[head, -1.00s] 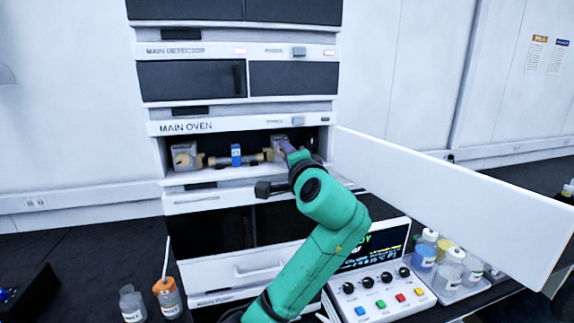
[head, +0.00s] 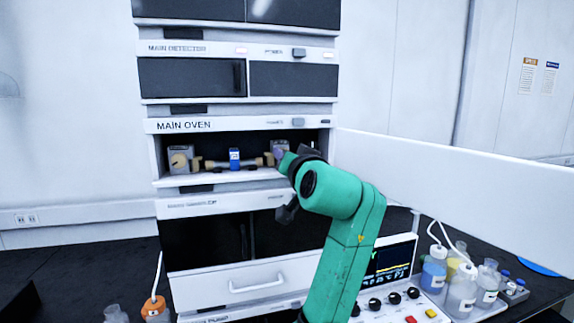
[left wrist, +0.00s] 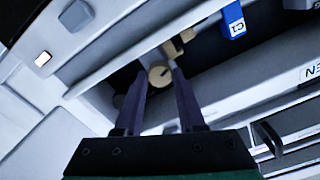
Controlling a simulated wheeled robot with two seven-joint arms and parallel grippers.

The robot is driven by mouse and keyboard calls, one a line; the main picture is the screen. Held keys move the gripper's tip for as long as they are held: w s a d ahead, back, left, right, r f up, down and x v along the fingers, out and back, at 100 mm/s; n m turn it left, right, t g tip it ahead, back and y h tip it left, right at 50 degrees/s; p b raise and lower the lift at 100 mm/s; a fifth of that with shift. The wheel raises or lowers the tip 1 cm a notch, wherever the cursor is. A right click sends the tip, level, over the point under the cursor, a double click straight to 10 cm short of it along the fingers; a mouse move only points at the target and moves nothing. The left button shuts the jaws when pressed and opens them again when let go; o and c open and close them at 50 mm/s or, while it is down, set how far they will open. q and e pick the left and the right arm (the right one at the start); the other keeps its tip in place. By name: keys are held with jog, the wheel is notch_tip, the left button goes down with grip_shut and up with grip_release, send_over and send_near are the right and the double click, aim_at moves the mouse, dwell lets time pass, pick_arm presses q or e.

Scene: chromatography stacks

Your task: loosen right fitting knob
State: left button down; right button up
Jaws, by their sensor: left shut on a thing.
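The right fitting knob (left wrist: 160,75) is a round tan knob with a dark slot in its face. In the left wrist view it sits between the fingertips of my left gripper (left wrist: 161,82), which is shut on it. In the head view my left gripper (head: 287,160) reaches into the right side of the open oven bay and hides the knob. The grey right fitting block (head: 280,146) shows just above it. A blue column tag (head: 234,158), marked C1 in the left wrist view (left wrist: 233,19), sits on the tan column. My right gripper is in neither view.
The left fitting knob (head: 179,161) is at the bay's left. The open white oven door (head: 450,185) extends right, close beside my arm. A control box (head: 395,295) and several bottles, including a blue one (head: 434,270), stand below the door.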

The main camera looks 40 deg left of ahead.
pick_arm(q)
jog(key=shift+n, duration=0.6)
jog(key=shift+r+b, duration=0.15)
jog(key=shift+b, duration=0.15)
jog(key=c, duration=0.5)
grip_release()
jog(key=b+v, duration=0.4)
jog(key=v, duration=1)
jog(key=shift+d, duration=0.15)
jog(key=shift+s, duration=0.1)
